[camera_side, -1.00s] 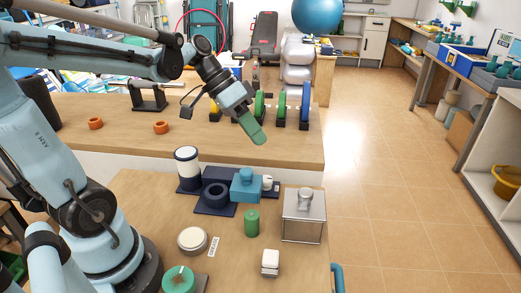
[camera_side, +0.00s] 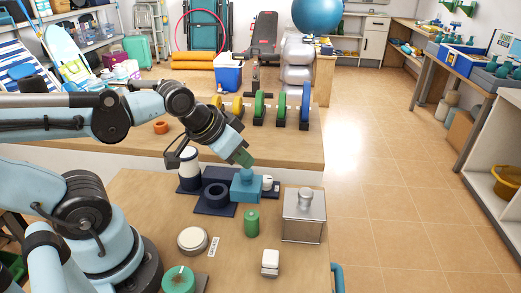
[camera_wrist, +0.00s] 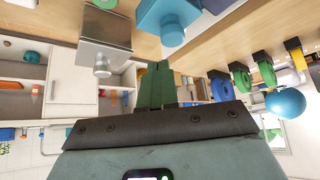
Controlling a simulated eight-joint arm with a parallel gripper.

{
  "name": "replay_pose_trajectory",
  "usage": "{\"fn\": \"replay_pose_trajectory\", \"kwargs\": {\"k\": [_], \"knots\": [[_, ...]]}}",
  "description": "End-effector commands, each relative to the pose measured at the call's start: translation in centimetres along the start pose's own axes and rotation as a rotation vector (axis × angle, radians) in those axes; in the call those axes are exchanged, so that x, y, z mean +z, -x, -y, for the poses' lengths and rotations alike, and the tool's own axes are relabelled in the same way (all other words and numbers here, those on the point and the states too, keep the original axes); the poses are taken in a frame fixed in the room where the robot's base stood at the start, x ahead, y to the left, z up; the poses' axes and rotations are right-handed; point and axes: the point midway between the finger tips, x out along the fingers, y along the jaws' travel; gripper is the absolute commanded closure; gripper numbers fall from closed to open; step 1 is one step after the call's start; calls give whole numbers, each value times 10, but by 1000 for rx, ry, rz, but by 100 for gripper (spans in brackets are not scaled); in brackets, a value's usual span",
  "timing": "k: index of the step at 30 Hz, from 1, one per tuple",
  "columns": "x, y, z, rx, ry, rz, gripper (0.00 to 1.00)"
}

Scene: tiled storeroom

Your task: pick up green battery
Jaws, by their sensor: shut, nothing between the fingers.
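The green battery (camera_side: 252,223) is a short upright green cylinder on the wooden table in the side view, between a round white-topped disc and a metal box. My gripper (camera_side: 246,160) has green fingers and is above and behind the battery, over the blue block, clear of the battery. The fingers also show in the wrist view (camera_wrist: 155,85), pressed together with nothing between them.
The blue block (camera_side: 246,186) stands directly behind the battery, beside a dark ring and a white cylinder (camera_side: 187,168). The metal box (camera_side: 303,216) with a knob is to its right. The white-topped disc (camera_side: 192,239) is left, a small white block (camera_side: 270,262) in front.

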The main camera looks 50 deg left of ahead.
Motion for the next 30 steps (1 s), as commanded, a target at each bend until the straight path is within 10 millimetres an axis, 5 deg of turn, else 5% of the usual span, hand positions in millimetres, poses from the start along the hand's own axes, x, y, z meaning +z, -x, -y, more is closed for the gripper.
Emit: {"fn": "replay_pose_trajectory", "kwargs": {"k": [8,17,30], "knots": [[0,0,0,1,0,2,100],[0,0,0,1,0,3,54],[10,7,-1,35,-97,66,53]]}}
